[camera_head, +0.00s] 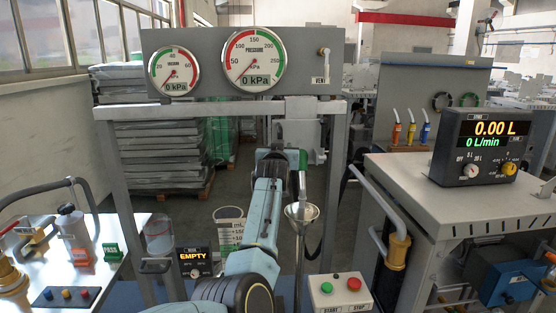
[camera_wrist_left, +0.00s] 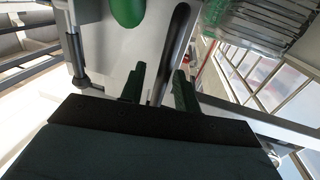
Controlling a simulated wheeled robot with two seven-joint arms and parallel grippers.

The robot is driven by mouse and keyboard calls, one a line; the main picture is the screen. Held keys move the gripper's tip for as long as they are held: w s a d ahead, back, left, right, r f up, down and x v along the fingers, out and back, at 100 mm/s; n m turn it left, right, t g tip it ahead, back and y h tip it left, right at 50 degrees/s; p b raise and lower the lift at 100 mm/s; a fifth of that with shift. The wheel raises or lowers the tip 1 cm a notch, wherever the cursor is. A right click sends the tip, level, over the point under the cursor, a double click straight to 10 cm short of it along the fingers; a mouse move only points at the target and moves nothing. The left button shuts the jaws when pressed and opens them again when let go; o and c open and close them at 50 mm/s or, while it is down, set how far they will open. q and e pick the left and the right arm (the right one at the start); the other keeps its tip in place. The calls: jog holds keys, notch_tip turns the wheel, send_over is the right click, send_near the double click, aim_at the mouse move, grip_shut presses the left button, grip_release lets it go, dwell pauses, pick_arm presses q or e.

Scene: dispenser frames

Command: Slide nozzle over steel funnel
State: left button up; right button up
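The steel funnel (camera_head: 302,212) stands upright, its wide mouth up, just right of my left arm in the head view. A nozzle with a green body (camera_head: 303,160) and a grey spout is directly above it, spout pointing down at the mouth. Whether the spout is inside the funnel is unclear. My left gripper (camera_head: 277,154) is beside the green body, mostly hidden by its own arm. In the left wrist view its dark green fingers (camera_wrist_left: 159,82) stand apart with a dark curved bar running between or behind them. Contact with it is unclear. A green rounded part (camera_wrist_left: 128,10) lies beyond them. My right gripper is not visible.
A gauge panel (camera_head: 310,60) spans the grey frame above. A start/stop box (camera_head: 341,290) is below the funnel. A flow meter (camera_head: 480,147) sits on the right cabinet. A display reading EMPTY (camera_head: 195,262) and a graduated container (camera_head: 229,232) are left of the arm.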

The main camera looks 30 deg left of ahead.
pick_arm(q)
jog(key=v, duration=1.2)
jog(key=shift+d+b, duration=0.15)
jog(key=shift+b, duration=0.2)
jog(key=shift+w, duration=0.15)
